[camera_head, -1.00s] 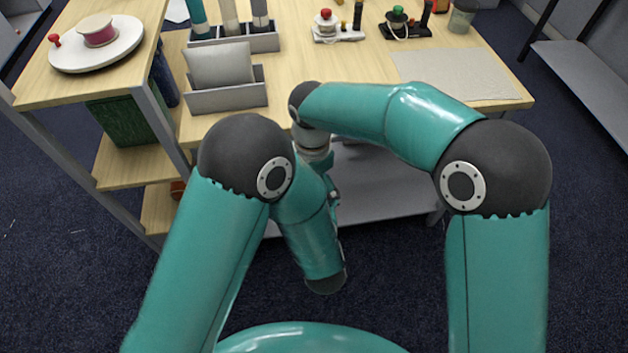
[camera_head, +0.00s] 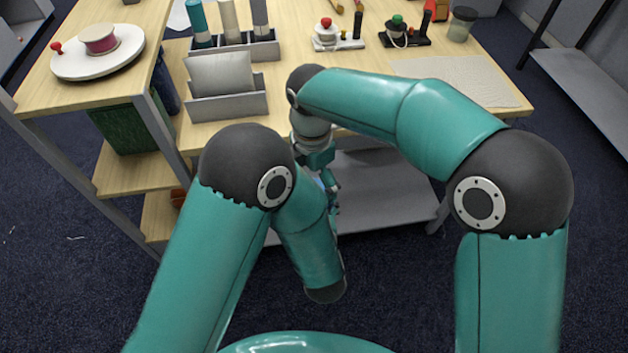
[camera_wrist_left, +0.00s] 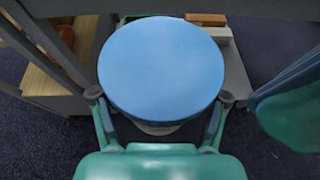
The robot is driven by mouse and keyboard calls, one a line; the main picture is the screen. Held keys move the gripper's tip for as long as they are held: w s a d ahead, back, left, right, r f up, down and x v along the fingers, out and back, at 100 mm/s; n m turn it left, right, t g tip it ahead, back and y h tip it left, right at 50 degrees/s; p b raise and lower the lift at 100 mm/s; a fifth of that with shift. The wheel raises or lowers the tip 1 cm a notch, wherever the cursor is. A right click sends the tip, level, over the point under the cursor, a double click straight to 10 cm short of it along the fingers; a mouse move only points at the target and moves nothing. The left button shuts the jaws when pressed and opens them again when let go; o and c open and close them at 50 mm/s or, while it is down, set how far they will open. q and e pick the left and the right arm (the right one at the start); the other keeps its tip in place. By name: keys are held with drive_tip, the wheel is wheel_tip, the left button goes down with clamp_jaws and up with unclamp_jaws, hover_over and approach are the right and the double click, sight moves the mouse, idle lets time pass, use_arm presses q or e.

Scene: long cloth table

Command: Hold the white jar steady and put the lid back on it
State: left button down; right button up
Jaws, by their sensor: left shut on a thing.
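A round blue disc, which looks like the lid (camera_wrist_left: 161,65), fills the middle of the left wrist view. My left gripper (camera_wrist_left: 161,98) has one finger at each side of it and is shut on it. A pale edge shows just below the disc. It may be part of the white jar, but I cannot tell whether they touch. In the head view my right gripper (camera_head: 328,182) hangs below the right wrist, in front of the table's near edge. It is small and partly covered, so its jaws are unclear. My left gripper is hidden there behind my left arm.
The wooden table (camera_head: 380,118) carries a grey holder (camera_head: 227,107), small devices with red (camera_head: 326,34) and green (camera_head: 397,31) knobs, and a pale mat (camera_head: 455,80). A white turntable with a spool (camera_head: 99,40) stands left. A grey shelf (camera_head: 385,185) lies under the table.

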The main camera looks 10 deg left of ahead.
drive_tip(key=shift+r+n, duration=1.75)
drive_tip(key=shift+n, duration=0.05)
drive_tip(key=shift+f, duration=4.05)
drive_tip(key=c, duration=1.1)
drive_tip(key=m, duration=0.3)
drive_tip(key=shift+m, duration=0.3)
